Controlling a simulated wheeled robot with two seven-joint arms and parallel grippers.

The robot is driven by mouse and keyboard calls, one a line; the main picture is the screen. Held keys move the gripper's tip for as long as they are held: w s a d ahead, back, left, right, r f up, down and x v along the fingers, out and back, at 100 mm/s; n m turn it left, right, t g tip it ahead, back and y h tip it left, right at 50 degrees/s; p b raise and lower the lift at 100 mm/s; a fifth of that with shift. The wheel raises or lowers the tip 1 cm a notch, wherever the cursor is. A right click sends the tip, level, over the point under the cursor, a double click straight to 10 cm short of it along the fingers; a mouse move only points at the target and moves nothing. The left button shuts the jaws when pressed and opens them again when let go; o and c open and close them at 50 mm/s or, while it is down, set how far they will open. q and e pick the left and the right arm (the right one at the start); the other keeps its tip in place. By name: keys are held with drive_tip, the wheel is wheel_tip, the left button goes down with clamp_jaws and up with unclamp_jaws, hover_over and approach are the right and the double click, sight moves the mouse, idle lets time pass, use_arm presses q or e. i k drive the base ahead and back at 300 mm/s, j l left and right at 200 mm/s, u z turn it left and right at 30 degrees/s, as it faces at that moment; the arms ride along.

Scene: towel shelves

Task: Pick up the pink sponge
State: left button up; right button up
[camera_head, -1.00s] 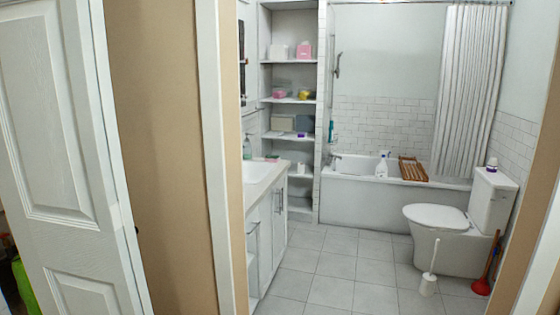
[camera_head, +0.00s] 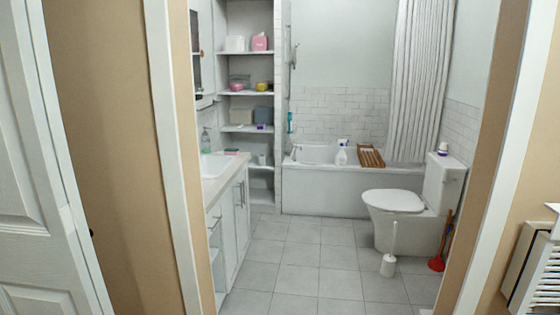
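A small flat pink or red item with a bluish edge (camera_head: 232,151) lies on the sink counter (camera_head: 215,180), left of the shelves; it may be the pink sponge, but it is too small to be sure. A larger pink object (camera_head: 260,42) stands on the top visible shelf. A small pinkish item (camera_head: 236,86) sits on the shelf below. Neither of my grippers is in view.
I look through a doorway with white frame posts (camera_head: 175,150). A white door (camera_head: 35,190) is at the left, a white slatted object (camera_head: 540,275) at the right. Inside are a bathtub (camera_head: 320,190), toilet (camera_head: 395,200), toilet brush (camera_head: 389,262) and red plunger (camera_head: 437,262).

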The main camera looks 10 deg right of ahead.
sight(229, 152)
drive_tip(key=i+l+z, duration=0.25)
drive_tip(key=i, duration=0.5)
drive_tip(key=i+z, duration=0.3)
drive_tip(key=i, duration=1.9)
drive_tip(key=i+u, duration=0.15)
drive_tip(key=i, duration=0.35)
drive_tip(key=i+l+u, duration=0.2)
drive_tip(key=i, duration=0.25)
drive_tip(key=i+l+u, duration=0.15)
drive_tip(key=i, duration=0.3)
drive_tip(key=i+l+u, duration=0.2)
drive_tip(key=i+u, duration=0.2)
drive_tip(key=i+l+u, duration=0.5)
drive_tip(key=u, duration=0.25)
drive_tip(key=i+l+u, duration=0.2)
drive_tip(key=l+u, duration=0.2)
drive_tip(key=i+l+u, duration=0.2)
drive_tip(key=l, duration=0.25)
drive_tip(key=l+u, duration=0.15)
drive_tip(key=l, duration=0.35)
